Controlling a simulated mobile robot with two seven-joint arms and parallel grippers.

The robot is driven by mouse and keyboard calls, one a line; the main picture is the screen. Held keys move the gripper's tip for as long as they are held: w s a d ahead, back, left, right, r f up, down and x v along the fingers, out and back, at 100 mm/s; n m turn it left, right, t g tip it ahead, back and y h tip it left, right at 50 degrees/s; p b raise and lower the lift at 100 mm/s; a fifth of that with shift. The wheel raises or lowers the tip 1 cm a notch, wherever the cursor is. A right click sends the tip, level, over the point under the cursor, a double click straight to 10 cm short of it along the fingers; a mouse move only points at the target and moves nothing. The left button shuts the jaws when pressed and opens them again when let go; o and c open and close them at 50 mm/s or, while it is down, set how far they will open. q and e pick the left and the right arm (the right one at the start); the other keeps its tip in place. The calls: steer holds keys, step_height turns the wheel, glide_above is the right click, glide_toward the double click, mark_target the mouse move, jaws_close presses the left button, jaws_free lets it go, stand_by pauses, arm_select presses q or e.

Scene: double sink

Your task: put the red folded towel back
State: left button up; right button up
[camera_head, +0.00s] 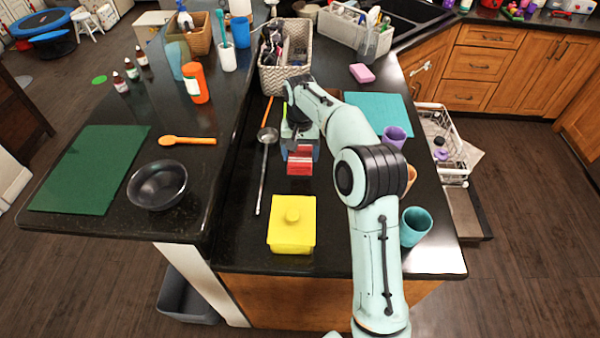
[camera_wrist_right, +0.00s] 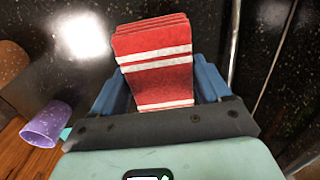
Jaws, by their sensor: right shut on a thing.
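The red folded towel (camera_head: 300,163) has white stripes and is over the dark counter, just in front of my right gripper (camera_head: 299,151) in the head view. In the right wrist view the towel (camera_wrist_right: 155,60) sits between the two blue fingers of the right gripper (camera_wrist_right: 160,92), which is shut on it. Part of the towel sticks out beyond the fingers. I cannot tell whether the towel touches the counter. My left gripper is not in view.
A yellow lidded box (camera_head: 292,226) stands in front of the towel. A metal ladle (camera_head: 263,170) lies to its left. A purple cup (camera_head: 395,137), a teal cup (camera_head: 414,226) and a teal mat (camera_head: 378,108) are on the right. A woven basket (camera_head: 283,75) stands behind.

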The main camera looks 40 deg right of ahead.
mark_target(300, 152)
steer(key=shift+s+f, duration=0.15)
steer(key=shift+f, duration=1.2)
step_height(300, 152, down, 5)
steer(key=shift+f+b, duration=0.15)
steer(key=shift+b, duration=0.25)
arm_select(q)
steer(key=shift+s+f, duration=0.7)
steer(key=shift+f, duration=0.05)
arm_select(e)
steer(key=shift+w, duration=0.2)
steer(key=shift+f, duration=0.15)
steer(key=o, duration=0.9)
step_height(300, 152, up, 12)
steer(key=shift+w+r+p, duration=0.1)
steer(key=shift+p, duration=0.85)
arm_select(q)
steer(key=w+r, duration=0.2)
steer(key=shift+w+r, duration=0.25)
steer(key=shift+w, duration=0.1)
